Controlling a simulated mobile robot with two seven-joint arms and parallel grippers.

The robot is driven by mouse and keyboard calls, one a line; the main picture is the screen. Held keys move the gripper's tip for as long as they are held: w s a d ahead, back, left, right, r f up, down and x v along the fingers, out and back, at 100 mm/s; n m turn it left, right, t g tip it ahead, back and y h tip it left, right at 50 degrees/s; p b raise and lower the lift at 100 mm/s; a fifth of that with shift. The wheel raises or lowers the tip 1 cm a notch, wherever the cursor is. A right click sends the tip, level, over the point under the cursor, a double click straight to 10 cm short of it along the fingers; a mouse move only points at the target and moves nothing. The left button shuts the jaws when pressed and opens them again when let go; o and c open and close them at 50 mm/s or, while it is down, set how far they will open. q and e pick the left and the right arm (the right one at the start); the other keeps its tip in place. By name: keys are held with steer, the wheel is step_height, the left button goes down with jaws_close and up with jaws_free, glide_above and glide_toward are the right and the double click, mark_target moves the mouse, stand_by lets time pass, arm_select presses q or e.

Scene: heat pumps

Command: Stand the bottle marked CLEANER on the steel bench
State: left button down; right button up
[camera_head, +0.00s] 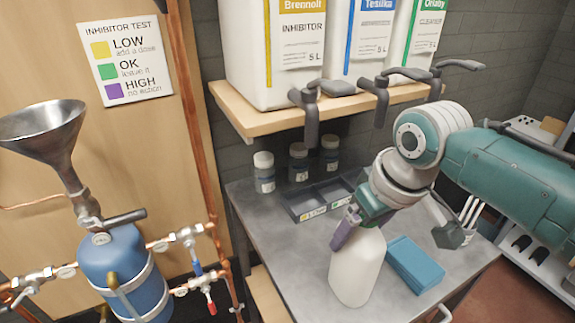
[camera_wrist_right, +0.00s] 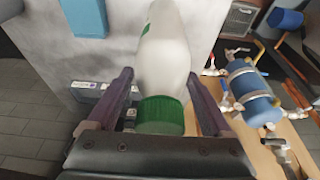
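A white bottle with a green cap (camera_wrist_right: 160,115) is upright over the front of the steel bench (camera_head: 305,235). Its white body also shows in the head view (camera_head: 358,270). Only a green edge of its label shows, so I cannot read its marking. My right gripper (camera_wrist_right: 160,80) comes from above, its fingers on either side of the bottle just past the cap, and seems shut on the shoulder. One purple finger shows in the head view. I cannot tell whether the base touches the bench. My left gripper is not in view.
A blue box (camera_head: 414,264) lies close right of the bottle. A divided grey tray (camera_head: 318,203) and small jars (camera_head: 264,172) stand behind. A wooden shelf (camera_head: 262,119) with large jugs overhangs the bench. Copper pipes and a blue tank (camera_head: 122,270) are left.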

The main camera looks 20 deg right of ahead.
steer(key=shift+o, duration=1)
steer(key=shift+r, duration=0.25)
steer(key=p+v, duration=0.3)
steer(key=v, duration=0.8)
steer(key=shift+r, duration=0.15)
steer(key=s+a, duration=0.3)
steer(key=s, duration=0.5)
steer(key=s+a+n, duration=0.1)
steer(key=s+a, duration=0.2)
steer(key=s, duration=0.6)
steer(key=shift+s+a+f, duration=0.2)
steer(key=shift+s+f, duration=0.1)
steer(key=shift+f, duration=0.15)
steer(key=shift+r, duration=0.1)
